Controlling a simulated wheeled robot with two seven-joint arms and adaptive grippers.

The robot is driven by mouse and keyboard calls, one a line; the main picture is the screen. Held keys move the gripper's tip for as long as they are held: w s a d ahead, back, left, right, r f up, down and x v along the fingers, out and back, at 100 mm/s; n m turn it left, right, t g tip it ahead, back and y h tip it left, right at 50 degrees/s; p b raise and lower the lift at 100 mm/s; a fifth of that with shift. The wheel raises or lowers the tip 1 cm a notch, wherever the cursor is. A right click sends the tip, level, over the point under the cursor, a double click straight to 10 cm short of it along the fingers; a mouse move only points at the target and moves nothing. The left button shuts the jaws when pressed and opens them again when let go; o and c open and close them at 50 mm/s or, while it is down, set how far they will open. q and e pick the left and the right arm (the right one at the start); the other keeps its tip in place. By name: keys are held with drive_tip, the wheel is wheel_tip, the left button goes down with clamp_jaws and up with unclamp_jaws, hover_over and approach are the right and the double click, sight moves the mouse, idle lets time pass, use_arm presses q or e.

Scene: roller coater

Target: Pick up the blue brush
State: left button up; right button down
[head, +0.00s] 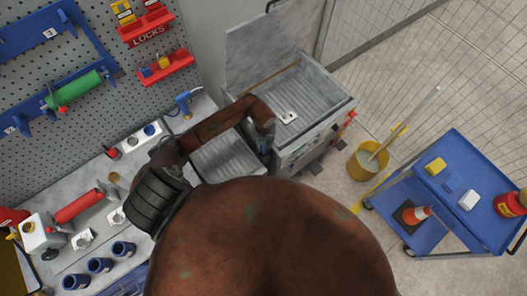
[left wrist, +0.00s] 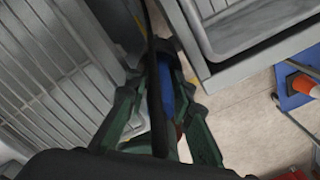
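My left gripper (head: 265,137) reaches down at the front left of the grey machine with the ribbed tray, where a small bit of blue shows beside it. In the left wrist view the dark green fingers of my left gripper (left wrist: 160,100) stand apart. A blue, long, narrow thing, which looks like the blue brush (left wrist: 167,85), lies between them. A dark bar runs along its left side and partly covers it. Whether the fingers touch it is unclear. My right gripper is not in view.
The grey machine (head: 318,110) with a raised lid stands close to the gripper. A blue hand tool (head: 184,103) lies on the grey bench at left. A yellow bucket (head: 362,165) and a blue cart (head: 458,180) stand at right. A pegboard rises at left.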

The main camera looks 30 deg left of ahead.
use_arm(q)
clamp_jaws()
